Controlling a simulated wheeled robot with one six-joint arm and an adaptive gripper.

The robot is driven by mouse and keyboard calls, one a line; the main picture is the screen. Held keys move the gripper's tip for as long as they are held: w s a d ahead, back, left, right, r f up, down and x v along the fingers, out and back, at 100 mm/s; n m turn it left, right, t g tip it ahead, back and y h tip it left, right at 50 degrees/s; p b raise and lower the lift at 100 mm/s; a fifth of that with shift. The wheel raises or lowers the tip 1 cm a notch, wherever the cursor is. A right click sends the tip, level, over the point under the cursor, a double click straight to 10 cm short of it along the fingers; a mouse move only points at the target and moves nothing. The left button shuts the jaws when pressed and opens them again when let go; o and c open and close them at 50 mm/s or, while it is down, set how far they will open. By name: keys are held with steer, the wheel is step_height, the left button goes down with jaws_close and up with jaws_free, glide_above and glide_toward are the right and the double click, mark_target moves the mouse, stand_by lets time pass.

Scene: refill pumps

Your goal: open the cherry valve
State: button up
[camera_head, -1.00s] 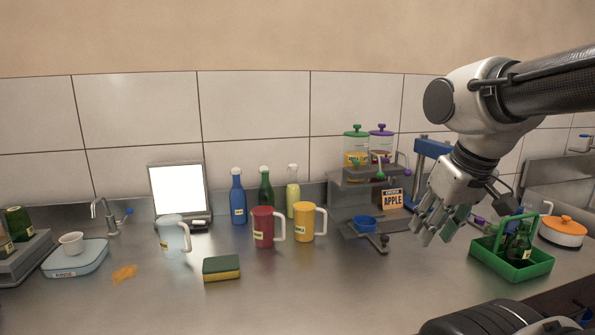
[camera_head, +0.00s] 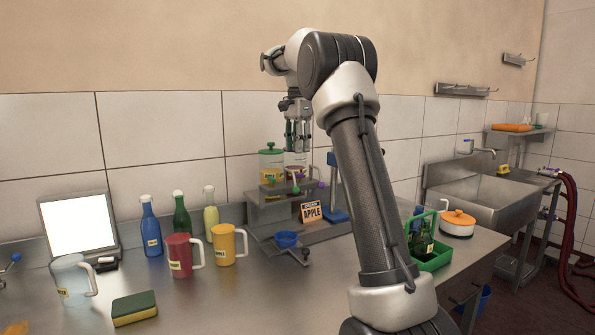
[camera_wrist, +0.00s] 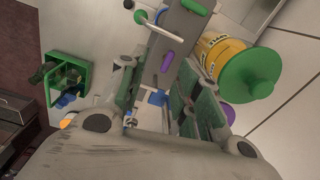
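The dispenser stand (camera_head: 268,212) holds a jar with a green lid (camera_head: 271,148) and a second jar (camera_head: 297,160), partly hidden by my gripper. Green valve knobs (camera_head: 296,190) and a purple handle (camera_head: 321,183) show at its front. I cannot read which valve is cherry. My gripper (camera_head: 298,149) points down above the second jar, empty. In the wrist view, its fingers (camera_wrist: 158,108) are spread apart. The purple handle (camera_wrist: 167,62) shows beyond them, the green lid (camera_wrist: 250,73) is to the right, and a purple lid (camera_wrist: 229,113) peeks out behind the right finger.
A red mug (camera_head: 180,256), a yellow mug (camera_head: 223,245) and several bottles stand to the left. A green caddy (camera_head: 436,260) and an orange-lidded pot (camera_head: 457,224) are to the right. My arm hides part of the counter.

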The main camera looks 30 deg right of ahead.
mark_target(298, 178)
steer(key=shift+w+d+f+m, duration=0.35)
steer(key=shift+w, duration=0.2)
steer(key=shift+w+d+f+m, duration=0.3)
steer(key=shift+w+m, duration=0.05)
steer(key=shift+w, duration=0.2)
steer(key=shift+w+f, duration=0.1)
steer(key=shift+f, duration=0.25)
step_height(298, 178, down, 7)
steer(key=shift+f, duration=0.1)
jaws_close()
